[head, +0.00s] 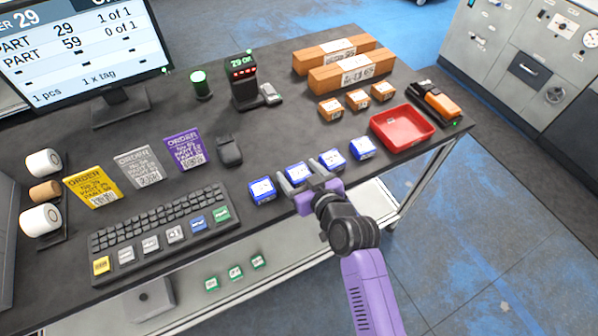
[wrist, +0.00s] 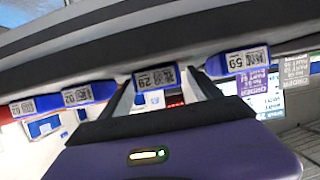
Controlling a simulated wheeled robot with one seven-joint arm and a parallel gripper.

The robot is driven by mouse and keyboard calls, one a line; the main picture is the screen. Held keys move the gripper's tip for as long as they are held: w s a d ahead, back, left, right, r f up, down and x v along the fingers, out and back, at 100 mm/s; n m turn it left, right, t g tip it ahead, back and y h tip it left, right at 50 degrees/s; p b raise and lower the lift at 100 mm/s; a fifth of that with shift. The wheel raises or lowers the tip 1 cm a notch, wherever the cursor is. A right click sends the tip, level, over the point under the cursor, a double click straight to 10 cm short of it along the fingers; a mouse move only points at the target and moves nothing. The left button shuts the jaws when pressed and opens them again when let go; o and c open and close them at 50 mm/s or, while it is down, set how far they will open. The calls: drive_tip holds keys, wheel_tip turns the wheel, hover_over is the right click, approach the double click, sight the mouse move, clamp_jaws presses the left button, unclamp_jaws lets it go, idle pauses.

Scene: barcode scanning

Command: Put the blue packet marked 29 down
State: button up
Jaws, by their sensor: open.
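The blue packet marked 29 (head: 298,172) rests on the dark tabletop, in a row of blue packets. In the wrist view its label (wrist: 155,78) reads 29, and it sits between my two fingers. My gripper (head: 299,179) is open, with one finger on each side of this packet; I cannot tell whether either finger touches it. The blue packet marked 59 (wrist: 240,60) lies beside it; in the head view it is the left packet (head: 262,191). Two other blue packets (head: 333,159) (head: 361,147) lie to the right.
A red tray (head: 402,128) stands near the right edge. A keyboard (head: 160,222) lies at the left front, with order cards (head: 138,166) behind it. A lit scanner stand (head: 244,82) stands behind the row. The screen (head: 80,50) reads part 29, 1 of 1, and part 59, 0 of 1.

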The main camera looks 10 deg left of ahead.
sight(303, 182)
drive_tip(key=v, duration=0.2)
drive_tip(key=b+v, duration=0.1)
drive_tip(key=v, duration=0.3)
drive_tip(key=shift+s+d+f, duration=0.2)
drive_tip(key=shift+s+f, duration=0.05)
drive_tip(key=shift+s, duration=0.3)
drive_tip(key=shift+s+d+r, duration=0.25)
drive_tip(key=shift+s, duration=0.15)
drive_tip(key=s+d+f+m+t+h, duration=0.2)
drive_tip(key=s+d+f+m+h, duration=0.15)
drive_tip(key=s+d, duration=1.25)
drive_tip(key=s+d+r+m+t+h, duration=0.1)
drive_tip(key=s+d+r, duration=0.3)
drive_tip(key=s, duration=0.6)
drive_tip(key=shift+m+h, duration=0.35)
drive_tip(key=shift+h, duration=0.4)
drive_tip(key=shift+o, duration=0.5)
drive_tip(key=s+d+r+m+h, duration=0.1)
drive_tip(key=s+r, duration=0.7)
drive_tip(key=shift+s+d+m+t, duration=0.3)
drive_tip(key=shift+r, duration=0.15)
